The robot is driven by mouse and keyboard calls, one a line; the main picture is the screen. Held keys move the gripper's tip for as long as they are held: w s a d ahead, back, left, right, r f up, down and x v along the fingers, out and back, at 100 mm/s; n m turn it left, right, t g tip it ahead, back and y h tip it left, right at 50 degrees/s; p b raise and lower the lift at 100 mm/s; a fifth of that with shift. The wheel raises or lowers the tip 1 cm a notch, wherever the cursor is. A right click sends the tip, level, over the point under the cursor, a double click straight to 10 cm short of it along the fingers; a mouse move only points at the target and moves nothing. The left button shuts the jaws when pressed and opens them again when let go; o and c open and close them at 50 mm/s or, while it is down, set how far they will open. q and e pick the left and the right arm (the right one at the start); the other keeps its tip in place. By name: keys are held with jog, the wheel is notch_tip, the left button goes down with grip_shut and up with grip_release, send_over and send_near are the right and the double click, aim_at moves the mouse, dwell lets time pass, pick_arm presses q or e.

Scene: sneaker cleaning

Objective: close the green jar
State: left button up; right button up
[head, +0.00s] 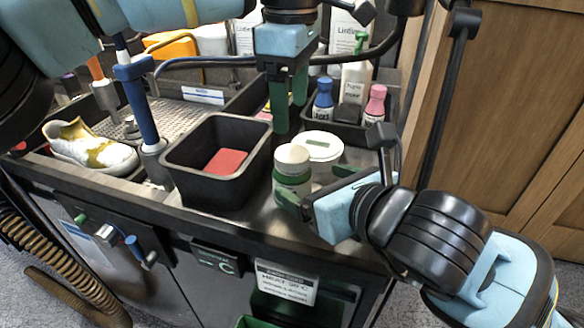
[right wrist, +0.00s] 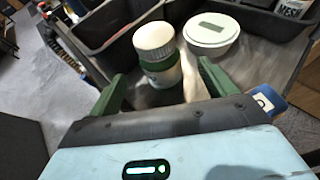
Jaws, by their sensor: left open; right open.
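The green jar (head: 291,183) stands upright on the metal counter, with a white ribbed cap (head: 292,157) sitting on top. Whether the cap is screwed tight cannot be told. The jar also shows in the right wrist view (right wrist: 163,75), ahead of and between the fingers of my right gripper (right wrist: 161,78). That gripper is open beside the jar, low down at its right in the head view (head: 314,187); contact cannot be told. My left gripper (head: 289,98) is open, pointing down above and behind the jar, clear of the cap.
A round white tub (head: 321,145) stands close right of the jar. A black bin (head: 190,175) with a red block (head: 227,161) is at its left. A tray with blue (head: 323,104) and pink (head: 375,106) bottles lies behind. A stained sneaker (head: 90,150) is far left.

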aim_at(301, 178)
pick_arm(q)
jog(key=shift+s, duration=0.2)
pick_arm(e)
jog(key=shift+s, duration=0.15)
jog(key=shift+x, duration=3.95)
jog(key=shift+r, duration=0.1)
